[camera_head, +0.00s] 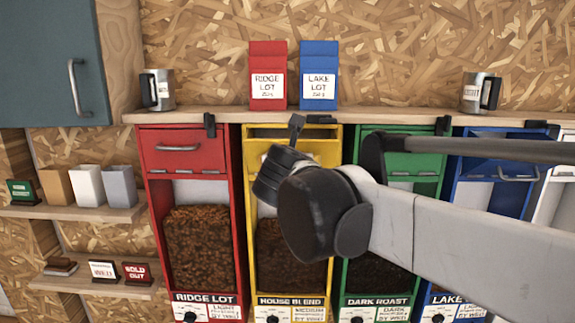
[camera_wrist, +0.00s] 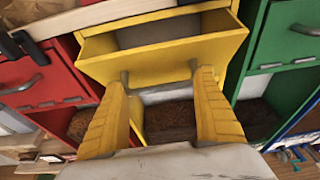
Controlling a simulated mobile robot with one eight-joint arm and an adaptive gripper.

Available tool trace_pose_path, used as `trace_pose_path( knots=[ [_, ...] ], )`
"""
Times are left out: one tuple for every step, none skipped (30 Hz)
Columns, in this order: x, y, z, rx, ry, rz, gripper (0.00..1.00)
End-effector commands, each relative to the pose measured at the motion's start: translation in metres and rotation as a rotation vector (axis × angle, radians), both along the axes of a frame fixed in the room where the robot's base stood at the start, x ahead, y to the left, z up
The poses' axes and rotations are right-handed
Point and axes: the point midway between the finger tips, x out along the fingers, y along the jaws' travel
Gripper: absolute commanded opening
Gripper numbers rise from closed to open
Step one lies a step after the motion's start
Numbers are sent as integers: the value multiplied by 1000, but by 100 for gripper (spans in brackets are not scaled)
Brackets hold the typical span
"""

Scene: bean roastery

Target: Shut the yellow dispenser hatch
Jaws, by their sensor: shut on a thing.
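The yellow dispenser (camera_head: 250,215) stands between the red and green ones. Its yellow hatch (camera_wrist: 160,62) is tipped outward, with a dark gap behind its top edge in the wrist view. In the head view my gripper and arm cover most of the hatch. My gripper (camera_wrist: 162,82) reaches the lower front of the hatch with its two yellow fingers. In the head view my gripper (camera_head: 277,178) is dark and hides the fingertips. Beans show behind the window below the hatch.
The red dispenser (camera_head: 188,156) is at the left, its hatch shut. The green dispenser (camera_head: 425,165) and blue dispenser (camera_head: 487,180) are at the right, partly behind my arm. A wooden shelf (camera_head: 225,115) above carries a red bag (camera_head: 267,65), a blue bag (camera_head: 319,65) and two mugs.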

Motion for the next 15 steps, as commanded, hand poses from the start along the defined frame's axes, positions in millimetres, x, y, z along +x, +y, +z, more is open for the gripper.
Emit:
trace_pose_path(
  knots=[
    [3,-1,2,1,1,-3,45],
    [5,-1,4,1,0,-3,45],
    [7,-2,5,1,0,-3,45],
    [8,-1,7,1,0,-3,45],
    [10,-2,8,1,0,-3,45],
    [12,-1,10,2,0,-4,45],
    [13,-2,11,2,0,-4,45],
    [15,-2,12,2,0,-4,44],
    [17,-2,14,2,0,-4,44],
    [18,-2,15,3,0,-4,44],
    [19,-2,16,3,0,-4,43],
    [21,-2,17,3,0,-4,43],
    [23,-2,18,3,0,-4,42],
    [24,-2,18,3,0,-4,41],
    [25,-2,19,3,0,-5,41]
  ],
)
